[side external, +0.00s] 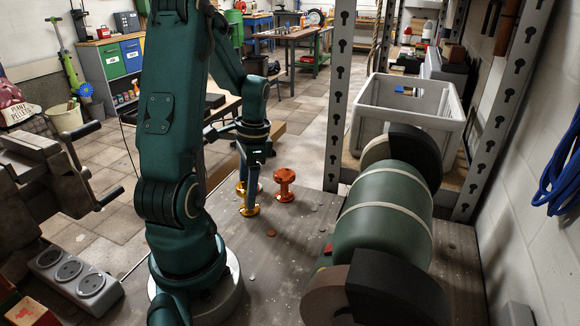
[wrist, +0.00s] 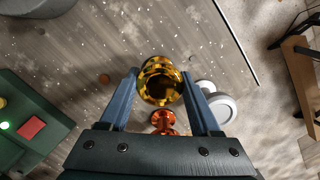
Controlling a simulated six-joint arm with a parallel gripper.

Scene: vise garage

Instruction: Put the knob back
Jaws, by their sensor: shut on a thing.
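A gold, spool-shaped knob (side external: 250,211) is between the blue fingers of my gripper (side external: 249,197) in the side view. The fingers hide part of its middle. In the wrist view, the gold knob (wrist: 160,82) sits between the fingertips of my gripper (wrist: 162,88), which is shut on it. Its base is at or very close to the bench top; I cannot tell if it touches. An orange knob (side external: 285,184) stands upright on the bench to the right; it also shows in the wrist view (wrist: 163,121). A pale round knob-like piece (wrist: 214,104) lies beside the right finger there.
A green bench grinder (side external: 385,225) fills the bench's right side. A metal shelf post (side external: 340,90) and grey crate (side external: 408,105) stand behind it. A grey socket strip (side external: 72,268) and a vise (side external: 40,170) are left. The bench (side external: 285,255) is mostly clear in front of the knobs.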

